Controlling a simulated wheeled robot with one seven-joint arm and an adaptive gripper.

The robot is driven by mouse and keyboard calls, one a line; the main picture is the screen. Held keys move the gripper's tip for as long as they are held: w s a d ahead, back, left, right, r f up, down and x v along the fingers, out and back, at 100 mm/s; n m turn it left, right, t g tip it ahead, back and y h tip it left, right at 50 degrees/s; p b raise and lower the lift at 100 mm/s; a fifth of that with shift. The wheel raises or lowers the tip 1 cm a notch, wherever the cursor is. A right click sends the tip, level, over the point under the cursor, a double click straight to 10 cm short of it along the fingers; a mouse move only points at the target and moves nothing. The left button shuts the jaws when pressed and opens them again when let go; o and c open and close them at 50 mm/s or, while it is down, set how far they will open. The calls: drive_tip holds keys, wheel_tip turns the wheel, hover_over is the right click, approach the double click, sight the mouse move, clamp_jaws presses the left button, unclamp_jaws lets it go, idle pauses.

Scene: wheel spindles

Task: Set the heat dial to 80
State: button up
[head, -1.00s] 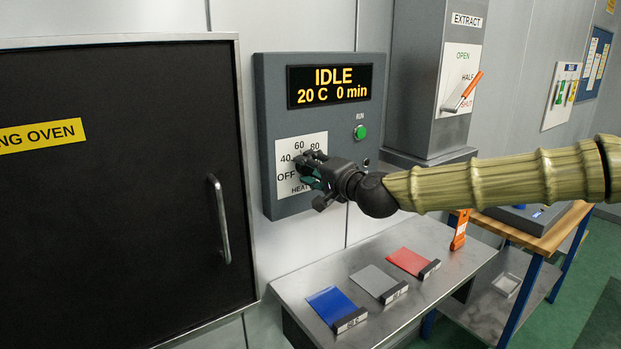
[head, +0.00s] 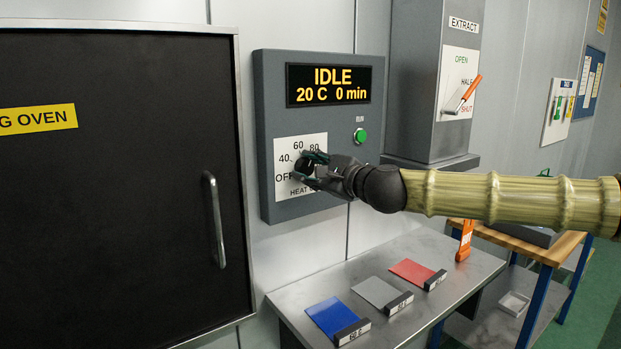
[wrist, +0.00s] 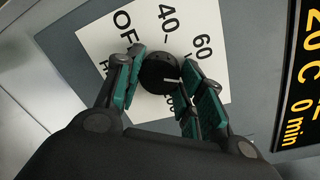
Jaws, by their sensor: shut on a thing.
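The heat dial (wrist: 158,72) is a round black knob on a white scale plate (head: 284,148) on the grey control panel. A pale mark on the dial's lower right points towards the right finger, which covers part of the scale. I cannot tell the exact setting.
The display (head: 329,85) reads IDLE, 20 C, 0 min. A green RUN button (head: 360,135) sits right of the dial. The oven door handle (head: 216,220) stands out at the left. A steel table (head: 300,293) with blue, grey and red pieces is below.

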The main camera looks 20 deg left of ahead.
drive_tip(key=shift+f+m+b, duration=0.1)
drive_tip(key=shift+m+b, duration=0.6)
drive_tip(key=shift+m, duration=0.4)
drive_tip(key=o, duration=1)
drive_tip(key=shift+d, duration=0.1)
drive_tip(key=v, duration=1.2)
